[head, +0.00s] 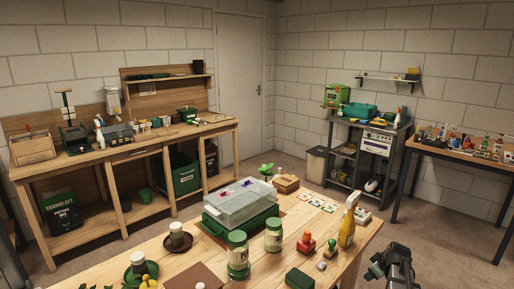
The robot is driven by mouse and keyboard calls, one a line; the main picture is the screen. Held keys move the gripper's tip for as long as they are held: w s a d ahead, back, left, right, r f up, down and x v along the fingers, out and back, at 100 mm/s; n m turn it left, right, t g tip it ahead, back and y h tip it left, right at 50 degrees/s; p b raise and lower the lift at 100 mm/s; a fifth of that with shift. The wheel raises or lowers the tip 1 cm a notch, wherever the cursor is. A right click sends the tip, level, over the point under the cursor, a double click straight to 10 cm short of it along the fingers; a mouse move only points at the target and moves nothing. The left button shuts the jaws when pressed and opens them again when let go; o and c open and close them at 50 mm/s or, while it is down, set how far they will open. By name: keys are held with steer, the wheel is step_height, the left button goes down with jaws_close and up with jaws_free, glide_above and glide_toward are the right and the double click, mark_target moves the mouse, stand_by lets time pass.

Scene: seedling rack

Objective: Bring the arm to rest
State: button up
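My gripper (378,268) shows at the bottom right of the head view, as part of a dark grey arm end cut off by the lower picture edge. It is beyond the right edge of the wooden table (340,262), over the floor, and looks apart from the table. Its fingers are small and dark, so I cannot tell whether they are open or shut. I see nothing clearly held in it.
The table holds a clear-lidded green propagator (240,200), two jars (238,255), a yellow spray bottle (347,228), a red-handled stamp (306,243) and a green box (299,278). A bench (125,150), shelf cart (365,155) and side table (470,155) stand behind. Floor right of the table looks clear.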

steer(key=s+a+f+m+g+y, duration=0.1)
steer(key=s+a+f+m+g, duration=0.15)
steer(key=s+a+f, duration=0.85)
steer(key=s+a+f+m+g, duration=0.2)
steer(key=s+a+f+g, duration=0.2)
steer(key=s+a+f, duration=0.55)
steer(key=s+a+f+g, duration=0.2)
steer(key=s+f, duration=0.1)
steer(key=s, duration=0.6)
steer(key=s+a+f+m+g, duration=0.1)
steer(key=s+a+f, duration=0.2)
steer(key=s, duration=0.7)
steer(key=s+a+f+m+g+h, duration=0.1)
steer(key=s+f, duration=0.3)
steer(key=s, duration=0.5)
steer(key=shift+s+a+f+g, duration=0.2)
steer(key=shift+a+f+g, duration=0.2)
steer(key=shift+a+g, duration=0.45)
